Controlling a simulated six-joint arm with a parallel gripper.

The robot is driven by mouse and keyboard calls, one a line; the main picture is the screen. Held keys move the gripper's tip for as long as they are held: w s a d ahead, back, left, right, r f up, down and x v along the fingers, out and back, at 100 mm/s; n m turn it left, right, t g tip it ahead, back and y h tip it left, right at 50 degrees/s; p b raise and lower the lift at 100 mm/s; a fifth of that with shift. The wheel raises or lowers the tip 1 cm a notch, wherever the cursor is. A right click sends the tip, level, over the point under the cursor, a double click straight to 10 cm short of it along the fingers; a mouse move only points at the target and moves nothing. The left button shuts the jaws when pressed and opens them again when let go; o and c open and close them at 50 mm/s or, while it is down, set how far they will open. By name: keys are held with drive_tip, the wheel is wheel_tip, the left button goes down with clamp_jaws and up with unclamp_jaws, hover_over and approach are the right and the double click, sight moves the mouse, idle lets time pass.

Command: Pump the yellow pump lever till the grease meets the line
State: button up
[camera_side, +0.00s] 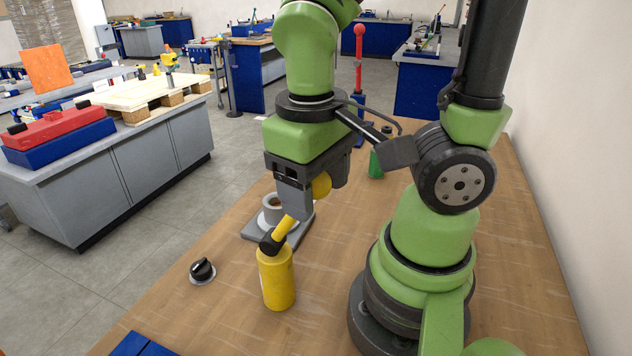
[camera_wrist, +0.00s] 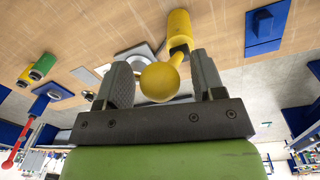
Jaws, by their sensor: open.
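A yellow pump (camera_side: 276,277) stands upright on the wooden bench in the side view. Its yellow lever (camera_side: 285,226) slants up to the right from a black joint and ends in a yellow ball (camera_side: 321,185), partly hidden by my gripper (camera_side: 296,193). In the wrist view, the lever's ball (camera_wrist: 160,82) sits between the two open fingers of my gripper (camera_wrist: 161,88), with space visible on both sides. A grey base with a round cup (camera_side: 273,208) stands behind the lever. The grease and its line cannot be made out.
A black knob on a round plate (camera_side: 202,270) is left of the pump. A blue block (camera_side: 140,345) lies at the front edge. A green cylinder (camera_side: 376,164) and a red-topped post (camera_side: 359,60) stand farther back.

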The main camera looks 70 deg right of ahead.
clamp_jaws()
drive_tip(key=shift+w, duration=0.15)
drive_tip(key=shift+w+r+g, duration=0.35)
drive_tip(key=shift+w+g, duration=0.35)
drive_tip(key=shift+g, duration=0.1)
drive_tip(key=w+g, duration=0.6)
drive_tip(key=w, duration=0.5)
drive_tip(key=shift+w+f, duration=0.15)
drive_tip(key=shift+f, duration=0.2)
